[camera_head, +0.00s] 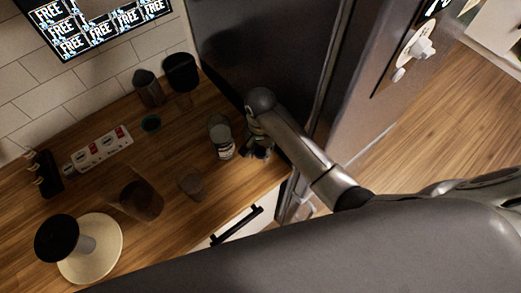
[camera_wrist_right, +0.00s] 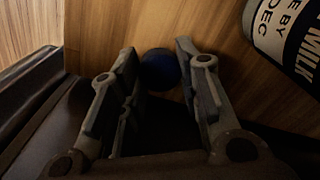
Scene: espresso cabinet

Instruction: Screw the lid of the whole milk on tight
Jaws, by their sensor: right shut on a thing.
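My right gripper (camera_head: 259,150) is at the right end of the wooden counter, close to the dark cabinet side. In the right wrist view its fingers (camera_wrist_right: 158,62) are shut on a round dark blue lid (camera_wrist_right: 160,70), with bare wood behind it. A milk bottle (camera_head: 221,138) stands just left of the gripper in the head view. Its dark label with pale "MILK" lettering (camera_wrist_right: 290,30) shows at the upper right of the wrist view, apart from the fingers. The bottle's mouth is not clear. The lid is hidden in the head view. My left gripper is out of view.
Several dark cups and containers (camera_head: 182,72) stand at the back of the counter (camera_head: 200,225), beside a small boxed row (camera_head: 103,150). A brown cup (camera_head: 192,184) and a round pale stand (camera_head: 105,262) are further left. A tall dark panel (camera_head: 265,50) rises behind the gripper.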

